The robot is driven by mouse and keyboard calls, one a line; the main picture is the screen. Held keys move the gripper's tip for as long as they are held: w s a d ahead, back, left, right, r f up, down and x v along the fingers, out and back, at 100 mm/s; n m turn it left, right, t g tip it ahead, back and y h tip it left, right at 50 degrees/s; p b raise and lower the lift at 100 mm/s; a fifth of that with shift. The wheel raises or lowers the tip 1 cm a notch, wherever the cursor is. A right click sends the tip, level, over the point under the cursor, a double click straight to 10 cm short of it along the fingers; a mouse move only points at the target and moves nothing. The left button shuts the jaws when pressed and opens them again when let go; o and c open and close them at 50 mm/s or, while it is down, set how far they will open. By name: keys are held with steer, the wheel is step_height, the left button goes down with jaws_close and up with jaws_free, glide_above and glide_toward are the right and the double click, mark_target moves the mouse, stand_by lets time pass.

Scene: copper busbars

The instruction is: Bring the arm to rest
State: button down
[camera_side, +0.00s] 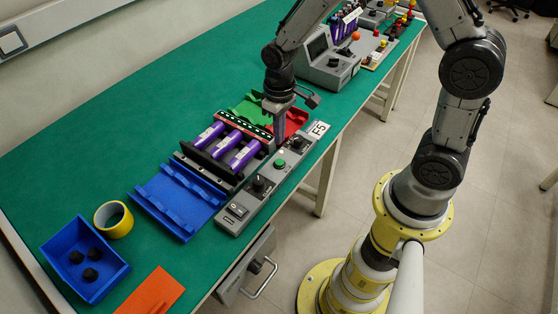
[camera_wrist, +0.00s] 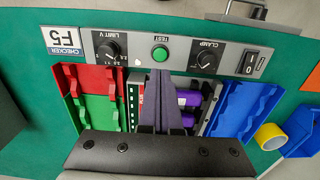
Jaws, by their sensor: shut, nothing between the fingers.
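My gripper (camera_side: 280,139) points down above the checker, near the right end of its rack. It is shut and empty, and its fingers also show in the wrist view (camera_wrist: 161,74). The grey checker panel (camera_side: 262,186) has knobs and a green button (camera_wrist: 160,54). Beside it, several purple cells (camera_side: 228,144) lie in a dark rack. A strip with a row of light dots (camera_side: 243,129) lies along the cells' far ends. In the wrist view my gripper hides part of the rack. I cannot tell whether the fingertips touch anything.
A blue ribbed tray (camera_side: 166,207), a green tray (camera_side: 247,108) and a red tray (camera_side: 296,119) flank the rack. A yellow tape roll (camera_side: 106,224), a blue bin (camera_side: 103,283) with dark pieces and an orange sheet (camera_side: 150,294) lie left. A grey instrument (camera_side: 325,70) stands behind my gripper.

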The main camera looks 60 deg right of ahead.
steer(key=s+r+t, duration=0.2)
steer(key=r, duration=0.7)
steer(key=s+r+t, duration=0.2)
steer(key=r+t, duration=0.1)
steer(key=r, duration=0.6)
steer(key=s+d+r, duration=0.1)
steer(key=s+r, duration=0.1)
steer(key=s, duration=1.2)
steer(key=shift+r+t, duration=0.2)
steer(key=shift+t, duration=0.1)
stand_by(3.5)
